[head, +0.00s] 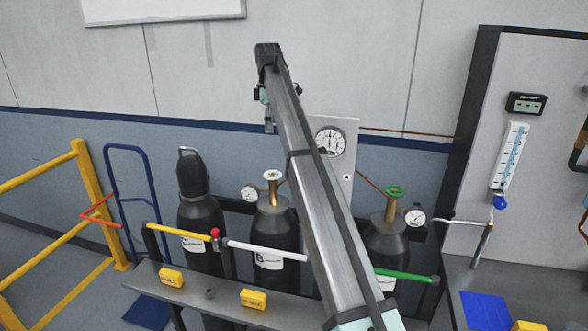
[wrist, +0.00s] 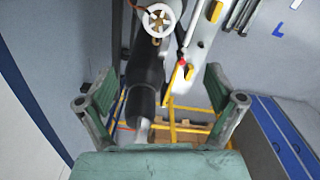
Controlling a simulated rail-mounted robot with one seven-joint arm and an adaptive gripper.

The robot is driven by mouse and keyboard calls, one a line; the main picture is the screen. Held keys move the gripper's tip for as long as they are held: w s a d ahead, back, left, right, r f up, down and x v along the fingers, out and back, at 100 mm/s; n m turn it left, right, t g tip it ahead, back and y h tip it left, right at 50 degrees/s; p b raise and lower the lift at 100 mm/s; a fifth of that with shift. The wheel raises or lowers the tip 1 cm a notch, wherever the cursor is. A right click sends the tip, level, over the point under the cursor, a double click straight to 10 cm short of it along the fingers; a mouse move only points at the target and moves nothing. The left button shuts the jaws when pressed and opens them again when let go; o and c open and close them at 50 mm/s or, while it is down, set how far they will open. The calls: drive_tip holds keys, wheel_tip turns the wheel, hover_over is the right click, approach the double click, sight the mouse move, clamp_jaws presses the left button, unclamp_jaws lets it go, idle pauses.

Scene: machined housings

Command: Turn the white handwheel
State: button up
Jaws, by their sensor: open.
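The white handwheel (head: 273,176) sits on the brass valve on top of the middle dark gas cylinder (head: 273,226), labelled B. In the wrist view the white handwheel (wrist: 158,19) is at the top centre, its rim and spokes in view. My gripper (wrist: 160,103) is open, with its two green-grey fingers wide apart and nothing between them. The handwheel appears beyond the fingertips, apart from them. In the head view my arm crosses in front of the scene and my fingers are not clearly visible.
A capped cylinder (head: 202,218) stands left of the middle one. A cylinder with a green handwheel (head: 395,191) stands right, partly behind my arm. Round gauges (head: 250,193) flank the valves. A yellow, white and green rail (head: 178,231) runs in front. A yellow barrier (head: 92,190) stands left.

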drive_tip(key=p, duration=0.1)
approach(273, 173)
wheel_tip(273, 173, down, 8)
drive_tip(key=shift+s+a+f, duration=0.1)
drive_tip(key=shift+s+f, duration=0.05)
idle(0.5)
drive_tip(key=c, duration=1.2)
